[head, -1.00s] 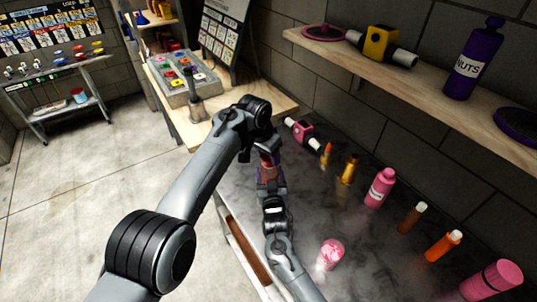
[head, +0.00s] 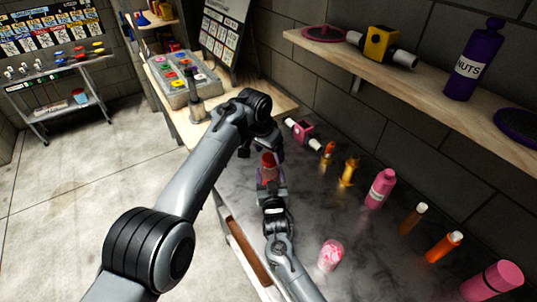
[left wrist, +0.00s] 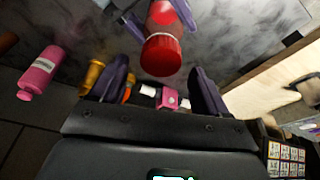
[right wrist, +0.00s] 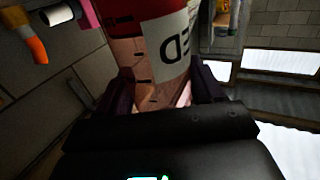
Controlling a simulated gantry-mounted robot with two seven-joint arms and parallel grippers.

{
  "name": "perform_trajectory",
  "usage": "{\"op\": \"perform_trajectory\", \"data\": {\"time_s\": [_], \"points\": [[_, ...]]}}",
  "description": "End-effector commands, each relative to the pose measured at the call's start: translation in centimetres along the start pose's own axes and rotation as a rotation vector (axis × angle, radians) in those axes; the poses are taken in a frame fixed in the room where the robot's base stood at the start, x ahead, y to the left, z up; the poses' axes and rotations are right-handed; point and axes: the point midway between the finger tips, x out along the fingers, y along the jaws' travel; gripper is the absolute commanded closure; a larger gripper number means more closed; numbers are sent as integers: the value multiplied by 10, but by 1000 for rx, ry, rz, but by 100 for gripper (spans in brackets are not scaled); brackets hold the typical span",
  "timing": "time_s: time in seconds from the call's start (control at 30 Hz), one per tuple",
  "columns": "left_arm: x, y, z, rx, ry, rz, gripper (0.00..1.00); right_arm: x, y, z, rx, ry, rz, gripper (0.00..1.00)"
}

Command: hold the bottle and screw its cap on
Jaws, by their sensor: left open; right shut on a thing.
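The bottle (head: 268,166) stands over the grey worktop, its red upper end showing in the head view. My right gripper (head: 271,186) is shut on its lower body; the right wrist view shows a pinkish body with a white label (right wrist: 175,47) between the fingers. In the left wrist view a red, cap-like end (left wrist: 161,55) points toward my left gripper. How tightly it sits on the bottle cannot be told. My left gripper (head: 262,147) is open and empty, just off that end; its two purple fingers (left wrist: 160,88) are spread apart in the left wrist view.
Several bottles stand to the right on the worktop, including a pink one (head: 380,188) and an orange one (head: 443,246). A pink-and-white device (head: 301,131) lies behind. A wooden shelf (head: 440,88) runs above along the wall. A pink-topped jar (head: 330,254) stands near the right forearm.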

Motion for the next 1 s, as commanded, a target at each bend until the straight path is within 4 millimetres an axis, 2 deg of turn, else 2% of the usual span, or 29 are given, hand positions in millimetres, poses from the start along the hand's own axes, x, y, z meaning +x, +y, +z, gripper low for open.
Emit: {"op": "perform_trajectory", "data": {"time_s": [0.2,0.47,0.5,0.67,1.0], "points": [[-22,0,-6,0,1,0,24,0,0,1,-1,-2,1,100],[-25,0,-7,0,-1,0,24,0,0,1,-1,-2,1,100],[-25,0,-7,0,-1,0,23,0,0,1,-1,-2,1,100],[-25,0,-7,0,0,0,0,0,0,1,-1,-2,1,100],[-29,0,-7,0,1,1,0,0,0,1,-1,-2,1,100]]}}
